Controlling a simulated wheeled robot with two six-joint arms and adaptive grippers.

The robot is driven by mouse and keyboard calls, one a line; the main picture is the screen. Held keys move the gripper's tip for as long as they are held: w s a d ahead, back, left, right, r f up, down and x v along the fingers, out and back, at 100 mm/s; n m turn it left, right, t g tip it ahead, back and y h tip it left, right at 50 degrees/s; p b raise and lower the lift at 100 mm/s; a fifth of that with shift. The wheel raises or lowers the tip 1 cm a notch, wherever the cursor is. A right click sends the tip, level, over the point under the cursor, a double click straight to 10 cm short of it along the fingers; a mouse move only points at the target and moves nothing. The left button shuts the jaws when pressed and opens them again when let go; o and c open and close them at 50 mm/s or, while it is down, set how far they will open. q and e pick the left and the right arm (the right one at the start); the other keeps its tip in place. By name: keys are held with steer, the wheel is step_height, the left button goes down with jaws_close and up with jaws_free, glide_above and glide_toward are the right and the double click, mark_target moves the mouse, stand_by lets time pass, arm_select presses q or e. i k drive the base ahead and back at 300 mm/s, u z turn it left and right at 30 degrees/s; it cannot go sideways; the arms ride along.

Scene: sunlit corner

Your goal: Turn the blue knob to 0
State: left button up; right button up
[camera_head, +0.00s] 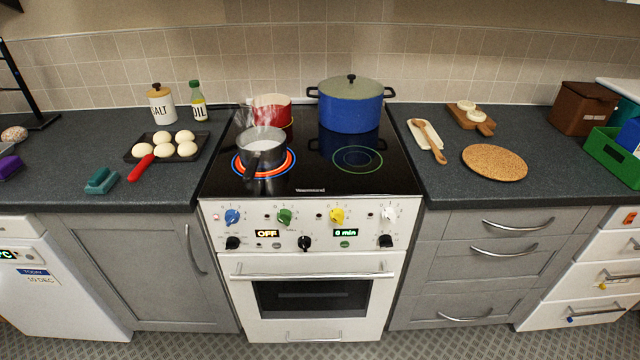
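The blue knob (232,216) is at the upper left of the white control panel (310,256) on the stove front. Its printed marks are too small to read, so its exact setting cannot be told. The front left burner (289,168) glows red-orange. A steaming grey saucepan (262,145) stands on that burner. Green (285,215), yellow (337,215) and white (388,214) knobs sit in the same row. Neither of my grippers is in view.
The oven handle (312,276) sticks out below the panel. The saucepan's dark handle points toward the front edge. A red pot (271,111) and a blue pot (351,108) stand behind. The floor before the stove is clear.

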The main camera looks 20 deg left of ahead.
mark_target(232, 216)
steer(key=u, duration=1.25)
